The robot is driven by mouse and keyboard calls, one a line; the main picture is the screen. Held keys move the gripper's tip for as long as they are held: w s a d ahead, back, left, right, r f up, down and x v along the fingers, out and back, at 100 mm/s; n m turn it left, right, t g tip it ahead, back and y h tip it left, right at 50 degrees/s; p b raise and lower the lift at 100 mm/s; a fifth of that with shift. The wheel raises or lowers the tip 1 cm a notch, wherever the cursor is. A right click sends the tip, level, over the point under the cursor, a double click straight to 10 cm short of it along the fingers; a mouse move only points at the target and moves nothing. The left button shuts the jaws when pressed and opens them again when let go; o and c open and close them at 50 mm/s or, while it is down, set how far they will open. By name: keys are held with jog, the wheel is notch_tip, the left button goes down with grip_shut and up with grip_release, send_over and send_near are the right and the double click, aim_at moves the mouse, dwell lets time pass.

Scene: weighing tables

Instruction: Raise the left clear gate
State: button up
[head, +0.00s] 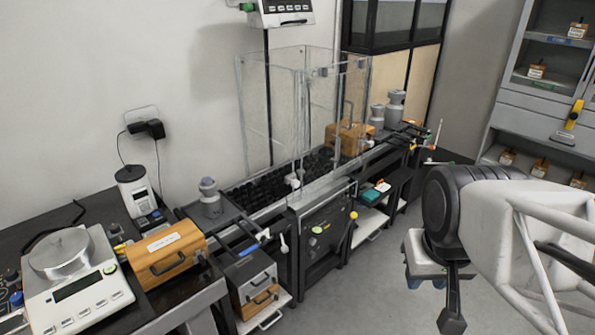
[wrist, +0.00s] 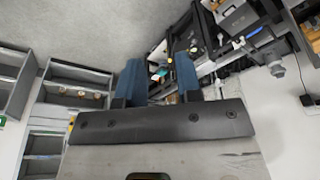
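A tall clear enclosure stands over the black roller bed in the head view. Its left clear gate (head: 254,115) is an upright see-through panel at the left end, with its lower edge near the rollers. Another clear panel (head: 355,115) stands at the right end. A small white fitting (head: 292,181) is at the front bottom of the enclosure. My gripper (head: 426,282) is in the right foreground, well apart from the gate. In the wrist view my gripper (wrist: 158,80) has its two blue fingers apart with nothing between them. I cannot make out the gate in the wrist view.
A wooden box (head: 165,252) and a balance (head: 75,280) are on the left table. Another wooden box (head: 350,136) stands beyond the enclosure at right. A dark cabinet (head: 322,232) with knobs is below the rollers. Grey shelves (head: 540,100) stand at far right.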

jog(key=shift+o, duration=0.8)
jog(key=w+n+t, duration=0.1)
jog(key=w+t, duration=0.3)
jog(key=w, duration=1.6)
jog(key=shift+w+d+f+h, duration=0.15)
jog(key=shift+w+f+h, duration=0.15)
jog(key=shift+w, duration=0.1)
jog(key=w+a+f+n+t+y, duration=0.1)
jog(key=w+a+f+t, duration=0.1)
jog(key=w, duration=0.8)
jog(key=w+a+f+n+t+y, duration=0.1)
jog(key=w+a+f+t, duration=0.15)
jog(key=w, duration=0.65)
jog(key=w+a+f+n+t+y, duration=0.25)
jog(key=w+a+f+y, duration=0.35)
jog(key=w+f, duration=0.55)
jog(key=n+g+y, duration=0.1)
jog(key=n+y, duration=0.3)
jog(key=y, duration=0.2)
send_near(297, 184)
jog(key=x, duration=0.3)
jog(key=shift+w+a+r, duration=0.1)
jog(key=shift+w, duration=0.05)
jog(key=shift+x, duration=3.9)
jog(key=shift+c, duration=0.2)
